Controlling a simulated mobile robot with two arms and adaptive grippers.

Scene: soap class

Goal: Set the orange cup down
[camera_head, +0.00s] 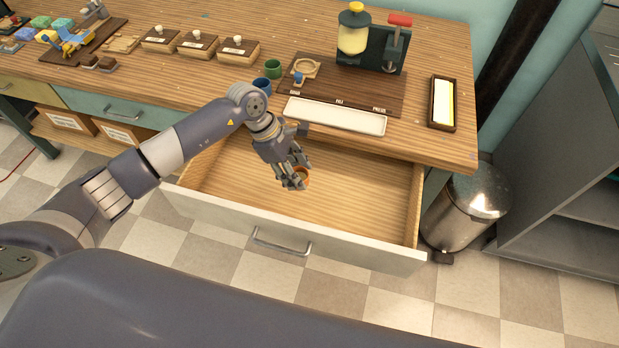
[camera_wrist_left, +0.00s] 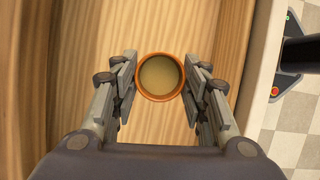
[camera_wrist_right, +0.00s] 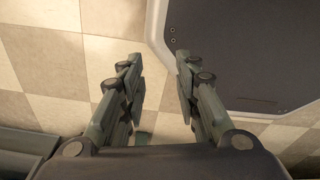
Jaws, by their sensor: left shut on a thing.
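The orange cup (camera_head: 301,176) is between the fingers of my left gripper (camera_head: 295,177), over the wooden floor of the open drawer (camera_head: 350,187). In the left wrist view I look down into the round orange cup (camera_wrist_left: 160,91), which has a pale inside. The fingers of my left gripper (camera_wrist_left: 160,88) stand on both sides of it. I cannot tell whether the cup touches the drawer floor. My right gripper (camera_wrist_right: 158,75) shows in the right wrist view, open and empty above the floor tiles.
The drawer is otherwise bare, with a front panel and handle (camera_head: 281,246). On the table above stand a white tray (camera_head: 335,115), a green cup (camera_head: 272,68), a blue cup (camera_head: 261,85) and a dispenser (camera_head: 354,32). A metal bin (camera_head: 466,207) stands right of the drawer.

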